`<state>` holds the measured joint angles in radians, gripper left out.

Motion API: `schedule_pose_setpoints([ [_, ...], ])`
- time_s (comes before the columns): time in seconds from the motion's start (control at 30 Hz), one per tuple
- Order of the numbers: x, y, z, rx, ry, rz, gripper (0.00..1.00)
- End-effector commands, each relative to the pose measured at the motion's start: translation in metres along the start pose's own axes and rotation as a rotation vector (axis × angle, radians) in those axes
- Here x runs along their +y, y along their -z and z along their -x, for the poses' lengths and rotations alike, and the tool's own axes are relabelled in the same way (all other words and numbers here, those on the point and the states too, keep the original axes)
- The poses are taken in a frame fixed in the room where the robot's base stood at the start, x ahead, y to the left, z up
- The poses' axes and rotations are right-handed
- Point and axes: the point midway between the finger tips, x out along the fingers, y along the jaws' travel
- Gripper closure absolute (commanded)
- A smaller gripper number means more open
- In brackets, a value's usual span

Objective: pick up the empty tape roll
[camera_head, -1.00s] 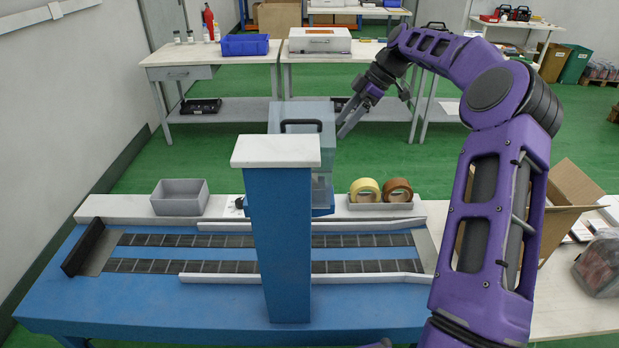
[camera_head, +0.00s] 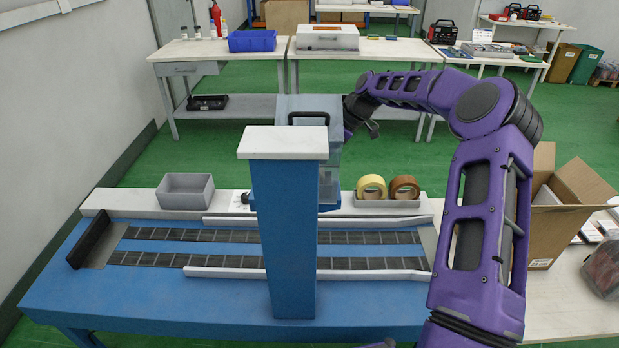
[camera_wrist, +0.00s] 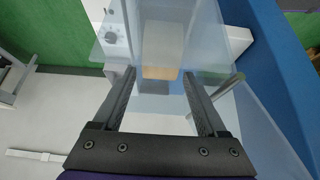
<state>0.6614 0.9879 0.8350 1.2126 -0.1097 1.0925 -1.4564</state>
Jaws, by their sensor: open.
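A yellow tape roll (camera_head: 370,188) and a brown tape roll (camera_head: 404,188) stand on edge side by side on the white ledge behind the blue conveyor table. I cannot tell whether either is the empty roll. My gripper (camera_head: 349,133) is beside the right side of the clear-covered machine (camera_head: 296,104), partly hidden by it. In the wrist view my gripper (camera_wrist: 158,74) is open, with nothing visibly held between the fingers. Ahead of the fingers is a clear panel (camera_wrist: 200,35) with a pale block with a tan lower face (camera_wrist: 161,72) behind it; I cannot identify this block.
A blue column with a white top (camera_head: 283,145) stands in front of the machine and hides part of it. A grey bin (camera_head: 185,191) is on the ledge at left. An open cardboard box (camera_head: 560,220) stands at right. White rails (camera_head: 318,221) edge the conveyor.

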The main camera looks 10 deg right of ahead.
Motion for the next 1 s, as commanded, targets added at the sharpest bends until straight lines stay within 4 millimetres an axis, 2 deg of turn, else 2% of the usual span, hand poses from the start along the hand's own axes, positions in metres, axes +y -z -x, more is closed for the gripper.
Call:
schedule_pose_setpoints([
  [0.03, -0.001, 0.0, -0.01, 0.001, 0.004, 0.001, 0.25],
  [0.13, -0.001, 0.0, -0.024, 0.0, 0.002, 0.0, 0.25],
  [0.4, 0.0, 0.0, -0.028, -0.001, -0.001, 0.0, 0.27],
  [0.77, 0.0, 0.0, -0.027, 0.0, -0.001, 0.0, 0.92],
  [1.0, 0.0, 0.0, -0.027, 0.0, -0.001, 0.0, 0.94],
])
